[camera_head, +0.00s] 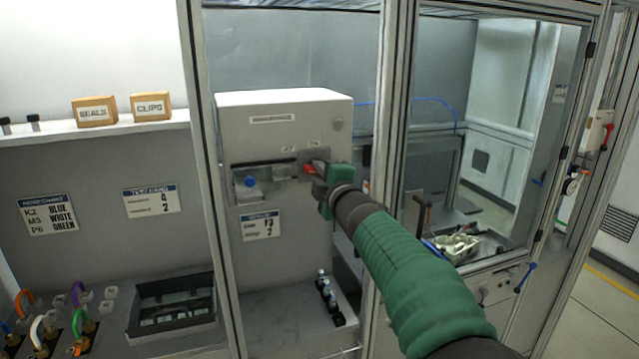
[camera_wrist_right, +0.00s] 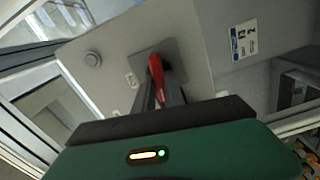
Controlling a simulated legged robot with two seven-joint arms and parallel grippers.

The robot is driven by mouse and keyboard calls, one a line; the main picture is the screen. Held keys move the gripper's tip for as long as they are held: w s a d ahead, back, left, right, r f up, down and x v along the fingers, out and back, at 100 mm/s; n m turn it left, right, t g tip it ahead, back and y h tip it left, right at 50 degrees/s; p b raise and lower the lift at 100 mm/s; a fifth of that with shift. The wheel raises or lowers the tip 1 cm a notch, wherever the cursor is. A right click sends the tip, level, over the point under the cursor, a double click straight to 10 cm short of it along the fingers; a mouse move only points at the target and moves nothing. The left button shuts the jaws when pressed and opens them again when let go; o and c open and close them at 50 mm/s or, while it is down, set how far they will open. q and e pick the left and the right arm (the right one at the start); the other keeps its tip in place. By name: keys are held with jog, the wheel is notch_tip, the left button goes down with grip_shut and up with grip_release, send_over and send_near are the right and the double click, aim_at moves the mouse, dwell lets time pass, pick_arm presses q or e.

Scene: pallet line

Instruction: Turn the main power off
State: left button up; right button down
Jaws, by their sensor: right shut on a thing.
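A red handle (camera_head: 310,168) sits on a grey plate on the front of a white machine box (camera_head: 285,105). It also shows in the right wrist view (camera_wrist_right: 156,68). My right gripper (camera_head: 318,178) reaches in from the lower right and is shut on this red handle, its dark fingers (camera_wrist_right: 161,88) on either side of it. Another red handle (camera_head: 606,134) is on a grey wall box (camera_head: 596,127) at the far right, away from my gripper. I cannot read which handle is labelled main power. My left gripper is not in view.
Metal frame posts (camera_head: 393,110) stand close to my right arm. A blue knob (camera_head: 250,181) is left of the handle. A black tray (camera_head: 172,305) and coloured hoses (camera_head: 78,320) are at the lower left.

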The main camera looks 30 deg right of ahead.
jog(key=shift+f+n+b, duration=0.45)
jog(key=shift+n, duration=0.45)
jog(key=shift+w, duration=0.1)
jog(key=c, duration=1.4)
grip_release()
jog(key=shift+a, duration=0.1)
jog(key=shift+r, duration=0.15)
